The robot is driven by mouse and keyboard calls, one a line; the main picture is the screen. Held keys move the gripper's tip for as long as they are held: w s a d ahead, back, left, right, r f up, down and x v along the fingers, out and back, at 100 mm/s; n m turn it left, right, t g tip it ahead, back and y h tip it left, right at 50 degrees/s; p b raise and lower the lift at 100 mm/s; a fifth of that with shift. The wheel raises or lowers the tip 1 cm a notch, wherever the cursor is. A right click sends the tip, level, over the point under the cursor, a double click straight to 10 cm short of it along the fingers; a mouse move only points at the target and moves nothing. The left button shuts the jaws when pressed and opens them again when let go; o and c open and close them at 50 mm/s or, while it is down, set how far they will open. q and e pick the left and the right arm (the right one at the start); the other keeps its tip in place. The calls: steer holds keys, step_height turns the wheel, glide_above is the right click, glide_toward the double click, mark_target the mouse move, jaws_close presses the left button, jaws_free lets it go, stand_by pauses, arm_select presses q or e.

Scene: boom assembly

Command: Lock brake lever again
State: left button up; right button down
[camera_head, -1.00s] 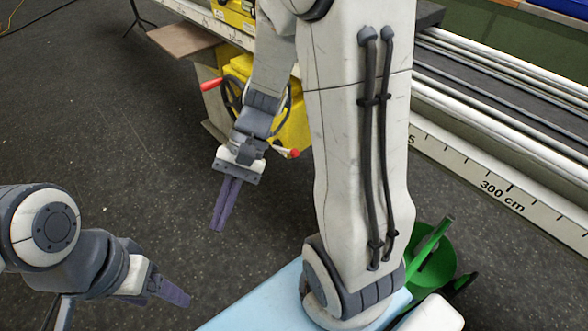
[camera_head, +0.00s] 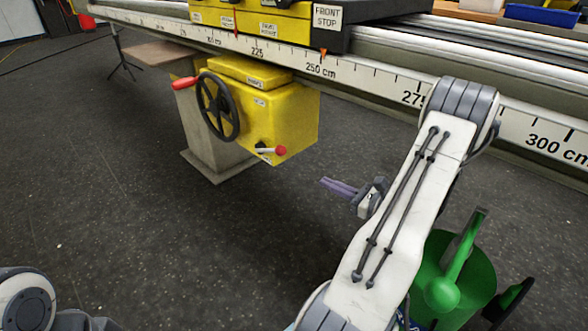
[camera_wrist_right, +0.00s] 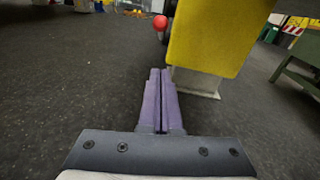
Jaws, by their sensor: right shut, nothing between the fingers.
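A short lever with a red ball knob (camera_head: 281,150), likely the brake lever, sticks out low on the front of the yellow box (camera_head: 290,120). It lies nearly level, its knob to the right. My right gripper (camera_head: 325,182) is shut and empty, its purple fingers pointing left, in front of the box and apart from the lever. In the right wrist view, the red knob (camera_wrist_right: 160,22) shows beyond the shut fingertips (camera_wrist_right: 160,75), left of the yellow box (camera_wrist_right: 210,40). The lever's shaft is hard to make out there. My left gripper is out of view; only part of its arm shows lower left.
A black handwheel (camera_head: 217,107) with a red-handled crank (camera_head: 185,84) is on the box's left. The long scaled rail (camera_head: 370,80) runs above. The dark floor before the box is clear.

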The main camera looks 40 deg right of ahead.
steer(key=w+a+r+b, duration=0.2)
steer(key=w+b, duration=0.2)
steer(key=w, duration=0.7)
steer(key=shift+w+a+r, duration=0.15)
steer(key=shift+w+a, duration=0.1)
steer(key=shift+w, duration=0.05)
